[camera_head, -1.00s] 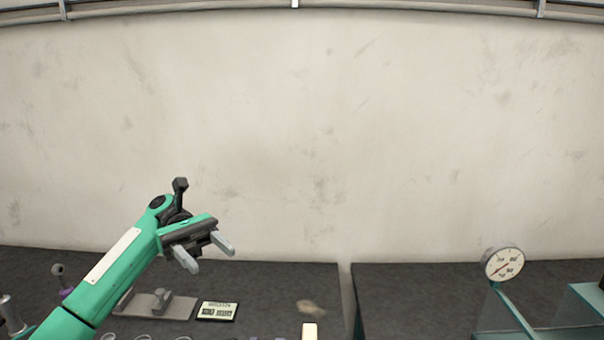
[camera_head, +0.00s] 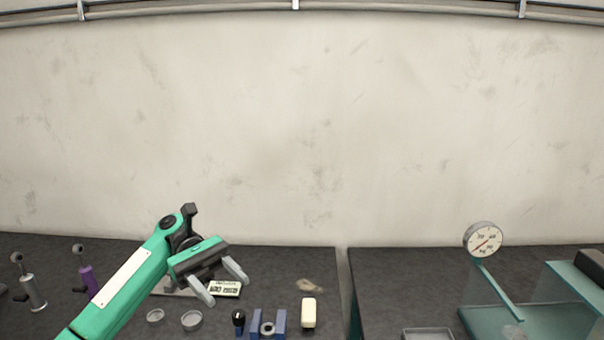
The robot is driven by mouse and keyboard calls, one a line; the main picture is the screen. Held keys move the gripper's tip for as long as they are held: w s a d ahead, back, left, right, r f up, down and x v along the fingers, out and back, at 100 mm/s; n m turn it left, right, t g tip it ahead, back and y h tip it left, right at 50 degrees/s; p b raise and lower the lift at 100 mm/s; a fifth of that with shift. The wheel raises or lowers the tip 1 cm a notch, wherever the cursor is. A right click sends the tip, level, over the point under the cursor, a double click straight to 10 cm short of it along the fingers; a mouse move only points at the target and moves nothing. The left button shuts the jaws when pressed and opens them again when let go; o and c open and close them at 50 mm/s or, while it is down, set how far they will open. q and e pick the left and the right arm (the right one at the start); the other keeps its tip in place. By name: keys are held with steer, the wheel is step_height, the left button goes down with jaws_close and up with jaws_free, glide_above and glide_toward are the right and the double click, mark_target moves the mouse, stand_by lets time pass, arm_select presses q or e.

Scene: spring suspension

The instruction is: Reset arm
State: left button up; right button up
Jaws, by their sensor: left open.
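My left arm is green and comes in from the lower left. My left gripper (camera_head: 222,290) is open and empty, its two grey fingers spread and pointing down to the right. It appears over the dark table (camera_head: 290,270), in front of a small display (camera_head: 226,289) and a grey plate, and partly covers both. My right gripper is not in view.
Left are a grey damper (camera_head: 33,290) and a purple one (camera_head: 88,281). In front are round cups (camera_head: 191,320), a dark-knobbed tool (camera_head: 239,320), a blue holder (camera_head: 281,322) and a cream block (camera_head: 308,313). A dial gauge (camera_head: 484,240) stands over the right table.

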arm_select(q)
steer(key=s+d+f+m+t+y, duration=0.1)
steer(key=s+d+f+m+t, duration=0.3)
steer(key=f, duration=0.6)
steer(key=s+d+f+t+y, duration=0.1)
steer(key=s+f+t, duration=0.1)
steer(key=s+f, duration=0.55)
steer(key=s+d+f+m+t+y, duration=0.1)
steer(key=s+d+f+m+t, duration=0.15)
steer(key=f, duration=0.85)
steer(key=s+a+f+m+t+y, duration=0.2)
steer(key=s+a+f+t+y, duration=0.3)
steer(key=s, duration=0.3)
steer(key=s+a+m+t+y, duration=0.2)
steer(key=s+a+y, duration=0.3)
steer(key=a, duration=0.6)
step_height(320, 180, down, 32)
steer(key=s+g+h+b, duration=0.1)
steer(key=s, duration=0.1)
steer(key=s+a+f, duration=0.1)
steer(key=s+f, duration=0.8)
steer(key=f, duration=0.1)
steer(key=s+a+f+g, duration=0.1)
steer(key=s+a+f, duration=0.1)
steer(key=s+f, duration=0.8)
steer(key=shift+a+f+b, duration=0.15)
steer(key=shift+a+b, duration=0.1)
steer(key=shift+b, duration=0.15)
